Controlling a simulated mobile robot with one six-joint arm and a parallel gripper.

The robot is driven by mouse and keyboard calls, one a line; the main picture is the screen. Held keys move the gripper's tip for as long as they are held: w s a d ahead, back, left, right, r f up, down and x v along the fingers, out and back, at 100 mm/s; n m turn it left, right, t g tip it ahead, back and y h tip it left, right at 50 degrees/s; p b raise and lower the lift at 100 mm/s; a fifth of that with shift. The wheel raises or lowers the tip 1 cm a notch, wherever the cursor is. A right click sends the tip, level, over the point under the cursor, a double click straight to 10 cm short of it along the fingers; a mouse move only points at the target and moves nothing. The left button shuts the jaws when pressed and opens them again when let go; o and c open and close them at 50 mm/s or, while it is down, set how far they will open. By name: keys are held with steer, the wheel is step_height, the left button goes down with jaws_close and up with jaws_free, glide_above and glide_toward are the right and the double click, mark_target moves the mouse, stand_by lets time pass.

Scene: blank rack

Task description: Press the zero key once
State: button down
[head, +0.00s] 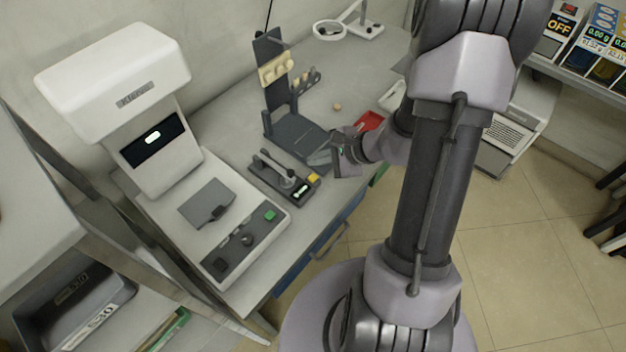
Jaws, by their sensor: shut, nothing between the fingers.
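A small dark device (268,176) with a lever, a lit display (301,191) and a yellow key (314,178) sits near the table's front edge. No lettering is readable on the yellow key, so I cannot tell whether it is the zero key. A white machine (165,150) to its left has a dark panel (235,250) with a round knob and a green key (270,215), also unreadable. My gripper (318,158) is shut and empty, pointing left, just above and behind the yellow key in the picture. It appears apart from both keys.
A dark stand (272,85) with a cream block (275,68) rises behind my gripper. A red tray (369,122) lies to the right, partly hidden by my arm. A magnifier lamp (330,30) stands at the back. Shelves with labelled boxes (600,45) are at the far right.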

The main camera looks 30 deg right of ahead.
mark_target(316, 179)
steer(key=shift+f+b, duration=1.7)
steer(key=shift+f, duration=0.45)
steer(key=shift+f, duration=0.15)
steer(key=shift+f+b, duration=0.3)
steer(key=shift+b, duration=0.35)
steer(key=shift+f+b, duration=0.45)
steer(key=shift+b, duration=0.2)
stand_by(0.4)
steer(key=shift+r, duration=0.1)
steer(key=shift+r+p, duration=0.55)
steer(key=shift+r, duration=0.25)
steer(key=shift+r+p, duration=1.8)
steer(key=shift+r, duration=0.8)
